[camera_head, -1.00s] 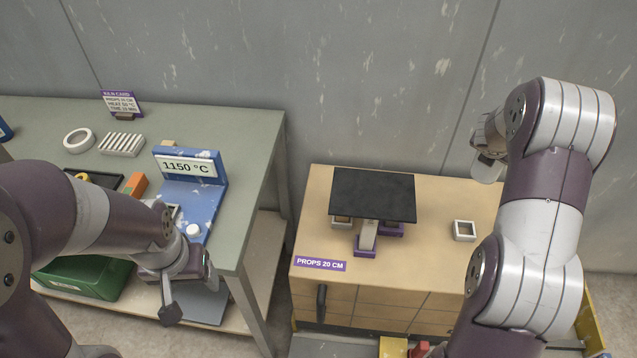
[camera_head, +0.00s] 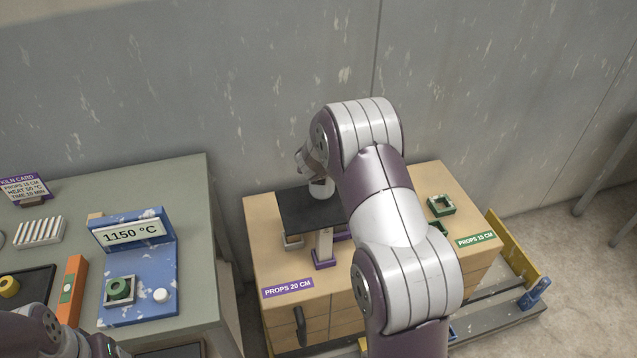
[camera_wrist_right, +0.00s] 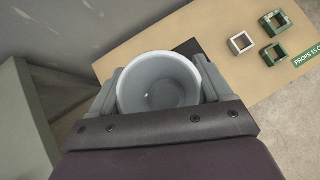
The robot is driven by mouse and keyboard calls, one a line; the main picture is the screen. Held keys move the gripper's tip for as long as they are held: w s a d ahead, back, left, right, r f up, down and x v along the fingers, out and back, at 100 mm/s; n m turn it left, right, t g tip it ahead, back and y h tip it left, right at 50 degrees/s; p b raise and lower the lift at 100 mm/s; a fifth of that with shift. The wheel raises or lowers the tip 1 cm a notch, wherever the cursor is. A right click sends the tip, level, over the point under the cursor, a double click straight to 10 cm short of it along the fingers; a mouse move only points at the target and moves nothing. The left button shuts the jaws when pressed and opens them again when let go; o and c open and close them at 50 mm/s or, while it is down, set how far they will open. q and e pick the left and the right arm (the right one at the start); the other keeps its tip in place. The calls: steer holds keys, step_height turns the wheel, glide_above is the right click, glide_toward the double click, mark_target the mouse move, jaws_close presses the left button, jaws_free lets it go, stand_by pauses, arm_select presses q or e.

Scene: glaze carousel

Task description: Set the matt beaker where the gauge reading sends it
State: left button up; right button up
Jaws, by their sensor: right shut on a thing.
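My right gripper (camera_head: 316,176) is shut on a pale grey-white beaker (camera_wrist_right: 158,88), whose open mouth shows between the fingers in the right wrist view. In the head view the beaker (camera_head: 322,189) is over the black shelf plate (camera_head: 296,213); I cannot tell whether it touches. The plate sits on a prop with purple ends (camera_head: 324,248), behind the "PROPS 20 CM" label (camera_head: 288,287). My right arm hides its right part. The blue gauge (camera_head: 150,275) reads 1150 °C. Only part of my left arm shows at the lower left; its gripper is out of view.
Green props (camera_head: 441,205) stand on the wooden cabinet (camera_head: 262,235) by the "PROPS 15 CM" label (camera_head: 477,239). A white square prop (camera_wrist_right: 240,42) shows in the wrist view. The kiln card (camera_head: 24,189) stands on the left bench; its print is small. A yellow rail (camera_head: 515,245) lies right of the cabinet.

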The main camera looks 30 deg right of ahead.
steer(key=f, duration=0.2)
steer(key=f+b, duration=0.1)
steer(key=shift+a+f, duration=0.2)
steer(key=shift+f, duration=0.2)
steer(key=shift+w+f, duration=0.15)
steer(key=shift+f, duration=0.2)
